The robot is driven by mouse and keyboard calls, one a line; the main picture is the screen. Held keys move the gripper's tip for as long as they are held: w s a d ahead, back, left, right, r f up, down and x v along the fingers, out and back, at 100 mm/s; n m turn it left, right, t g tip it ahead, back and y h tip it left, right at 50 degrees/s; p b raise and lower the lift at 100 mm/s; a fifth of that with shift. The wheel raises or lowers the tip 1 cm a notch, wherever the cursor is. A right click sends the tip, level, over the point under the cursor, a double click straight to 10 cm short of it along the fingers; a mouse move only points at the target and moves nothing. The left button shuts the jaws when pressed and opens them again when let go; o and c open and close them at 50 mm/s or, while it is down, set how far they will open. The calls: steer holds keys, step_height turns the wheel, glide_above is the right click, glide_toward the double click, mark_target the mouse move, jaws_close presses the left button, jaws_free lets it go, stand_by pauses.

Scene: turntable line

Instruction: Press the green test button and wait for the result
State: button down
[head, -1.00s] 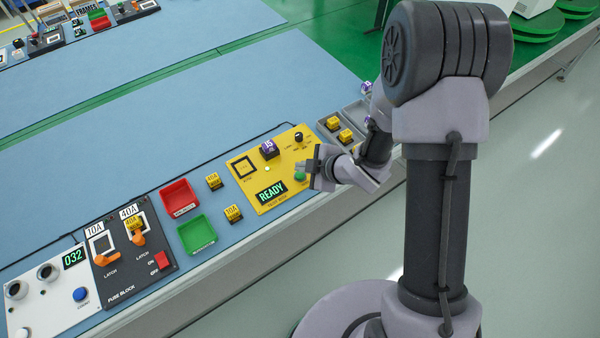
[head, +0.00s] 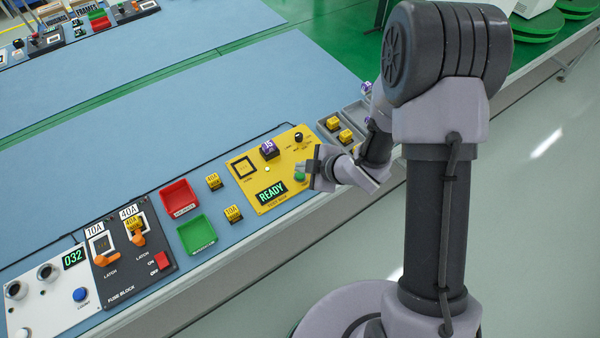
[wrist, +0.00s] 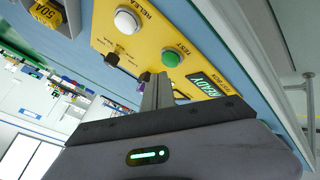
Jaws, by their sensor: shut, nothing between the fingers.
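The green test button (wrist: 173,57) sits on the yellow tester panel (head: 240,172), beside a white release button (wrist: 127,20). It also shows in the head view (head: 299,177), close to my gripper. The panel's display (head: 271,192) reads READY. My gripper (head: 304,171) is shut and empty, just over the right side of the panel. In the wrist view its closed fingers (wrist: 157,84) end near the green button, and I see no clear contact. A purple-topped fuse (head: 269,150) marked 15 sits on the panel.
Yellow fuses (head: 214,181) lie left of the panel, near a red bin (head: 180,198) and a green bin (head: 198,234). A fuse block (head: 128,262) stands farther left. Grey trays (head: 333,132) with yellow fuses sit right of the panel.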

mark_target(303, 176)
stand_by(0.4)
steer(key=shift+f+b, duration=0.45)
steer(key=shift+b, duration=0.05)
steer(key=shift+f+b, duration=0.4)
steer(key=shift+b, duration=0.05)
stand_by(0.4)
stand_by(0.3)
steer(key=shift+r+p, duration=0.65)
steer(key=shift+r, duration=0.2)
steer(key=shift+r, duration=0.1)
step_height(303, 176, up, 5)
steer(key=p, duration=0.4)
